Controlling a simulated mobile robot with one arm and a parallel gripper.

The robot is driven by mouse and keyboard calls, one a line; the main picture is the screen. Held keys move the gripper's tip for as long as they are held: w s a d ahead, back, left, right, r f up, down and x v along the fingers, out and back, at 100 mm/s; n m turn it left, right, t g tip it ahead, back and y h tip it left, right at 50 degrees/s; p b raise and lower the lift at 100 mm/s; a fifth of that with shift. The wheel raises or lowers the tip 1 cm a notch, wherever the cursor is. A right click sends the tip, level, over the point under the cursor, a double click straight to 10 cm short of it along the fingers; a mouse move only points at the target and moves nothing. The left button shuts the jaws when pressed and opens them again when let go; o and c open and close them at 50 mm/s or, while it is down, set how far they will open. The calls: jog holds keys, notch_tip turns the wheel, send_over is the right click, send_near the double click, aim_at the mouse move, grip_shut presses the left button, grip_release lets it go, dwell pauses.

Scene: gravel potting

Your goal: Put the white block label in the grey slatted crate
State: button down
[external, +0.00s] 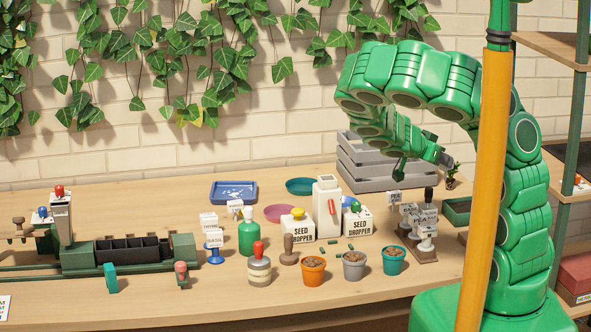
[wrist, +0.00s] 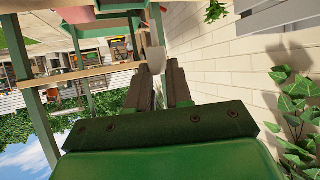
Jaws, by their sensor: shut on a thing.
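My gripper (wrist: 160,72) is shut on a small white piece (wrist: 155,58), which looks like the white block label, in the wrist view. Only its end shows beyond the fingertips, and no writing on it is readable. In the external view my gripper (external: 442,159) points right, near the right end of the grey slatted crate (external: 358,177). I cannot tell its exact depth against the crate. The crate stands at the back of the table, partly hidden by my arm. Grey slats (wrist: 272,17) also show at the top right of the wrist view.
Labels on stands (external: 424,222), a white bottle (external: 327,205), two seed dropper boxes (external: 297,229) and small pots (external: 354,265) crowd the table before the crate. A brick wall (external: 270,150) is behind.

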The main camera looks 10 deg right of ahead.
jog(key=shift+s+a+r, duration=0.1)
jog(key=shift+s+r, duration=0.15)
jog(key=shift+s, duration=0.35)
jog(key=shift+s+a+r, duration=0.1)
jog(key=shift+s+r, duration=0.2)
jog(key=shift+s, duration=0.3)
jog(key=shift+s+a+r, duration=0.1)
jog(key=shift+s+r, duration=0.15)
jog(key=shift+s, duration=0.35)
